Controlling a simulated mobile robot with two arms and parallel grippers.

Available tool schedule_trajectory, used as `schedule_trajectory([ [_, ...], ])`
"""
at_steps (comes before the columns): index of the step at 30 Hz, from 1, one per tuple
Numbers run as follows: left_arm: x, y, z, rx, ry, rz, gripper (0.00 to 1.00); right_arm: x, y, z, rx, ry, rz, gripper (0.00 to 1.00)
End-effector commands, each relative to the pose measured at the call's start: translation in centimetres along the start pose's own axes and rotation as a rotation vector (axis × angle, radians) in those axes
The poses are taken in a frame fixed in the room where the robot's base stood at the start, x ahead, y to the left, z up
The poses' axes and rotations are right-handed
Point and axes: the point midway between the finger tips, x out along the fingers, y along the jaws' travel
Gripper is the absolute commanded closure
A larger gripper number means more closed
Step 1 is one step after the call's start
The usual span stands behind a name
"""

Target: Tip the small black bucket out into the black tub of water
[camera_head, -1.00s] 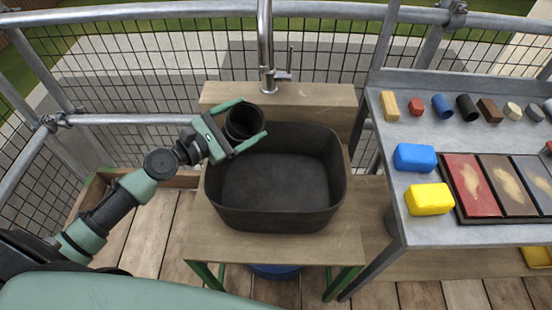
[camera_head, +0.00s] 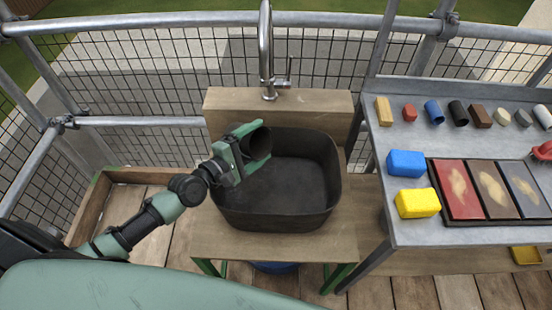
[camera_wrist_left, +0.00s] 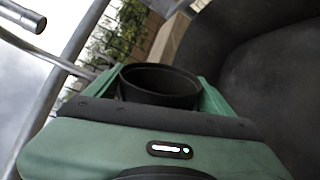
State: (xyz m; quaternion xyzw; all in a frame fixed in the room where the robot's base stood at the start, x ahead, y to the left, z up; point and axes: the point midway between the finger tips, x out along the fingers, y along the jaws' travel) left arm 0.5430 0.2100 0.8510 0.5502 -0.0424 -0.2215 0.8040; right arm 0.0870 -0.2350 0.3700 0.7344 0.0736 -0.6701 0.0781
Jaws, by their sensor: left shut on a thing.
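The small black bucket (camera_head: 262,138) is held over the upper left part of the black tub (camera_head: 327,160). It is tilted, with its mouth turned right toward the tub's inside. My left gripper (camera_head: 264,145) is shut on it, with green fingers on either side. In the left wrist view the bucket's dark rim (camera_wrist_left: 160,84) shows between the fingers, with the tub's wall (camera_wrist_left: 250,60) to the right. The bucket's contents are too dark to tell. The tub's inside looks dark, and I cannot make out a water surface. My right gripper is not in view.
A metal tap (camera_head: 267,60) rises behind the tub from a wooden backboard (camera_head: 315,105). On the right, a grey metal table (camera_head: 400,140) holds blue (camera_head: 406,163) and yellow (camera_head: 417,203) blocks, a tray of coloured panels (camera_head: 492,190) and several small pieces. Scaffold rails and mesh stand behind.

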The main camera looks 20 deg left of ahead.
Motion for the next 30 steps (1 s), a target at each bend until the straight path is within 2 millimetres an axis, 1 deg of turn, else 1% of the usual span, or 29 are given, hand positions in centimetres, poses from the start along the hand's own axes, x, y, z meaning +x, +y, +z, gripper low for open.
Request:
schedule_trajectory([
  [1, -0.1, 0.5, 0.4, 0.028, 0.006, 0.001, 0.78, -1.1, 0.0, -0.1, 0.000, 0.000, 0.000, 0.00],
  [4, -0.1, 0.5, 0.7, 0.085, 0.017, 0.000, 0.78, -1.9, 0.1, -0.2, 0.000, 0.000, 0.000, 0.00],
  [8, -0.1, 0.3, 1.7, 0.142, 0.029, 0.001, 0.78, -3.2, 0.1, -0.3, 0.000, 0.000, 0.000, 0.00],
  [18, 0.1, -0.3, 2.5, 0.228, 0.046, 0.000, 0.78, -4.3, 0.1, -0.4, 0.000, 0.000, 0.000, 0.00],
  [30, 0.1, -0.3, 2.9, 0.293, 0.058, 0.001, 0.78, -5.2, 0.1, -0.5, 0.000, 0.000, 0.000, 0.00],
])
